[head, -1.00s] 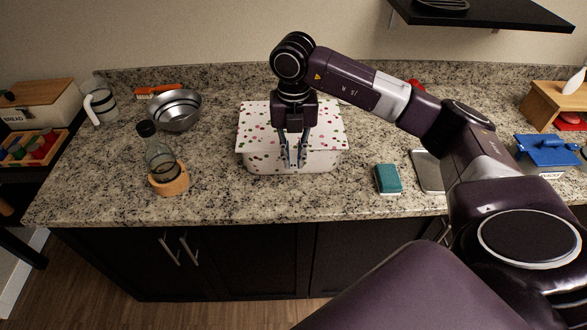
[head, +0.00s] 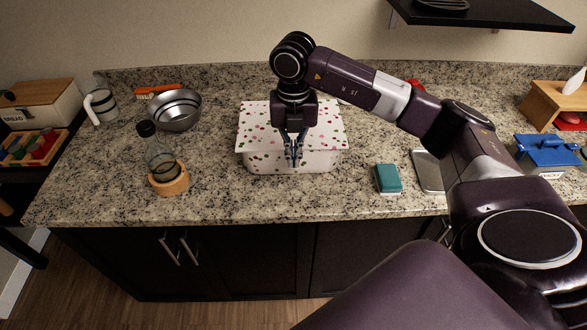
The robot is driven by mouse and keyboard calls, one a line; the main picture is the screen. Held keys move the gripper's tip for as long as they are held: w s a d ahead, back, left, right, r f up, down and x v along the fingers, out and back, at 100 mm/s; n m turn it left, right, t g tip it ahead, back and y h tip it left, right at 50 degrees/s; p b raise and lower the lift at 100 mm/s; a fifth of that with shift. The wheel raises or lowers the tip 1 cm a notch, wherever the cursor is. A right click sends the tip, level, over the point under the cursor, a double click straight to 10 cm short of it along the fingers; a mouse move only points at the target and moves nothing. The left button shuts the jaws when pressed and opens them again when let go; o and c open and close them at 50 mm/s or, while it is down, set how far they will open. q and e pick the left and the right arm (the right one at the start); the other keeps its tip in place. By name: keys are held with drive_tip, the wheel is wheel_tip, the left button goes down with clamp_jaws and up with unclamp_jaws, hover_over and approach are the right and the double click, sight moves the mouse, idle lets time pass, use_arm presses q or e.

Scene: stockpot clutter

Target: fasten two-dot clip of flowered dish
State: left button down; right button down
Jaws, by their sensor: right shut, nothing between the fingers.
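The flowered dish (head: 322,160) is a white box with a lid (head: 258,128) covered in pink, red and green spots. It stands on the granite counter in the middle of the head view. My right gripper (head: 295,163) points down at the front side of the dish, in front of the lid's front edge. Its fingers are closed together with nothing between them. The gripper hides part of the lid and front wall. The two-dot clip cannot be made out at this size. My left gripper is not in view.
A teal sponge (head: 388,179) lies right of the dish. A bottle (head: 158,152) in a wooden ring (head: 170,180) and a metal bowl (head: 176,110) stand left. The counter (head: 225,200) in front of the dish is clear.

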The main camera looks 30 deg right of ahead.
drive_tip(key=shift+f, duration=0.15)
wheel_tip(320, 180, down, 3)
drive_tip(key=shift+r+b, duration=0.2)
drive_tip(key=shift+b, duration=0.9)
drive_tip(key=shift+w, duration=0.15)
drive_tip(key=shift+w+d, duration=0.3)
drive_tip(key=shift+w, duration=0.15)
drive_tip(key=shift+w+d, duration=0.1)
